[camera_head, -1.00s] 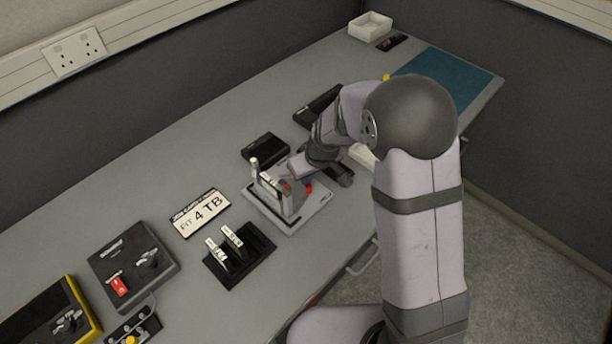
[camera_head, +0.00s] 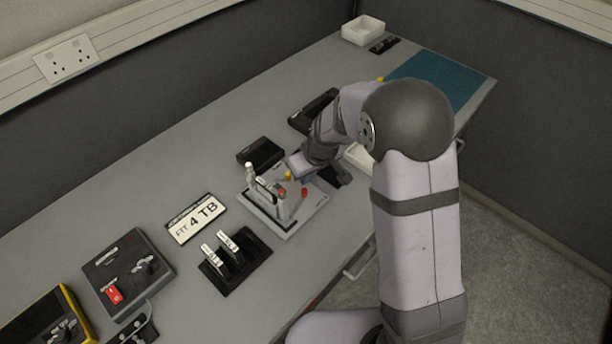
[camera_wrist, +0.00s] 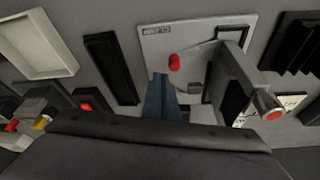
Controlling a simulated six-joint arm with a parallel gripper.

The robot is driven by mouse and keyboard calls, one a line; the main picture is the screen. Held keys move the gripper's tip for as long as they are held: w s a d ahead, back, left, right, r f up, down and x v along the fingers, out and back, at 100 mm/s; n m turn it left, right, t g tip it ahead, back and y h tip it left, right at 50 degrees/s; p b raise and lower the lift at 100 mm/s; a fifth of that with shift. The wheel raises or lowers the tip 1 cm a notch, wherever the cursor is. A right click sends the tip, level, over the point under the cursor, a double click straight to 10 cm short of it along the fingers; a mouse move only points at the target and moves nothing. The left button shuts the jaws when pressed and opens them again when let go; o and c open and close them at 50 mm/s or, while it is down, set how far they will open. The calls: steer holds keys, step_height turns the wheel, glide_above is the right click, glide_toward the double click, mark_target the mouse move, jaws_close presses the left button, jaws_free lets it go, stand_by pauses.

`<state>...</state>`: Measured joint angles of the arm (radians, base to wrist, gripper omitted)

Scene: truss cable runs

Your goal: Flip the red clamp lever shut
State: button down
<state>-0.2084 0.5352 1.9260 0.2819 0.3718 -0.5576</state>
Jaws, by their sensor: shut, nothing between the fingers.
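The clamp fixture (camera_head: 308,219) is a light grey plate with upright grey parts. In the head view a red tip (camera_head: 282,192) tops one upright part, and a second red piece (camera_head: 304,192) sits to its right. In the wrist view a grey bar with a red end (camera_wrist: 272,112) stands out from the plate, and a red knob (camera_wrist: 174,62) lies near the plate's middle. I cannot tell surely which red part is the lever. My gripper (camera_wrist: 162,90) is shut and empty, its blue-grey fingers over the plate below the red knob. Whether they touch anything is unclear.
A white tray (camera_wrist: 38,45) and a black bar (camera_wrist: 110,68) lie beside the plate.

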steer(key=p+v, duration=0.5)
steer(key=v, duration=0.4)
steer(key=shift+s+r+p, duration=0.25)
steer(key=shift+r+p, duration=0.1)
steer(key=shift+p, duration=0.05)
